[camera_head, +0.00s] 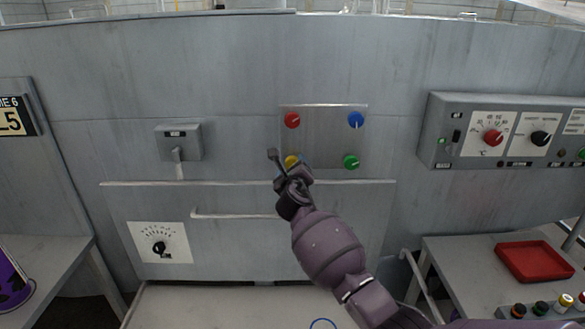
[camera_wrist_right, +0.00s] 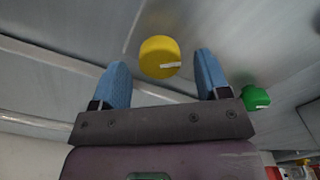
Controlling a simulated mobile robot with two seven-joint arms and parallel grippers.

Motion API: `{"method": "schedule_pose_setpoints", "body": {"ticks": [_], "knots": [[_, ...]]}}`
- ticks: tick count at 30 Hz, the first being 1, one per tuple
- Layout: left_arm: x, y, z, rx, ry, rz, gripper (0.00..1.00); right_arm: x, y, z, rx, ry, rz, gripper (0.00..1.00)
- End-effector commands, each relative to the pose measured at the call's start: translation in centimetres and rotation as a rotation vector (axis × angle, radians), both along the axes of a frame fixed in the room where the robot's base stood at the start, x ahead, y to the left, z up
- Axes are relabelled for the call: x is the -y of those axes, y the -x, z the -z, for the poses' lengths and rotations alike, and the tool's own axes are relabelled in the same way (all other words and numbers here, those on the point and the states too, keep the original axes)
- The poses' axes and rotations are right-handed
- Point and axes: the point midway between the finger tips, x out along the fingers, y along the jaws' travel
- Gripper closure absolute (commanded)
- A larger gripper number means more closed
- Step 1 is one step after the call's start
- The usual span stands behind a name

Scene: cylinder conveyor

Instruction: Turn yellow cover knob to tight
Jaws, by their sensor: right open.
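The yellow knob (camera_head: 291,161) is at the lower left of a square metal plate (camera_head: 322,137) on the grey wall, partly hidden by my right gripper (camera_head: 282,163). In the right wrist view the yellow knob (camera_wrist_right: 160,57) shows round, with a white mark on its right side. It lies between and beyond the two blue fingers of my right gripper (camera_wrist_right: 161,82). The fingers are open, one on each side, with a visible gap to the knob. My left gripper is not in view.
A red knob (camera_head: 292,120), a blue knob (camera_head: 356,119) and a green knob (camera_head: 351,161) share the plate. A handle bar (camera_head: 235,216) sticks out below. A control box (camera_head: 500,132) is at the right. A red tray (camera_head: 534,261) lies on the right table.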

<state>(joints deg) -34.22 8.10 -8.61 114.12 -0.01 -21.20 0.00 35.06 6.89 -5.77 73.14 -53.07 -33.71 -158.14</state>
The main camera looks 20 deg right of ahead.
Motion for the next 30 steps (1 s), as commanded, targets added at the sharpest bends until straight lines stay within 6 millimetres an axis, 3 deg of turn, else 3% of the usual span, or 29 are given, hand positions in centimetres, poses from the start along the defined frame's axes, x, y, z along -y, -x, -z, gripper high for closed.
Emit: {"method": "schedule_pose_setpoints", "body": {"ticks": [6,17,27,30], "knots": [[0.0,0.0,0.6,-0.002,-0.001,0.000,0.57,0.4,-1.6,0.1,0.000,0.000,0.000,0.31],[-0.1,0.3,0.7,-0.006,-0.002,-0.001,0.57,0.5,-1.9,0.0,0.000,0.000,0.000,0.31],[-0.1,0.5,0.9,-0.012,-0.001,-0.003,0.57,0.5,-1.9,0.0,0.000,0.000,0.000,0.80],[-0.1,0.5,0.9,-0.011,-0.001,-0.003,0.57,0.5,-1.9,0.0,0.000,-0.001,0.000,0.80]]}}
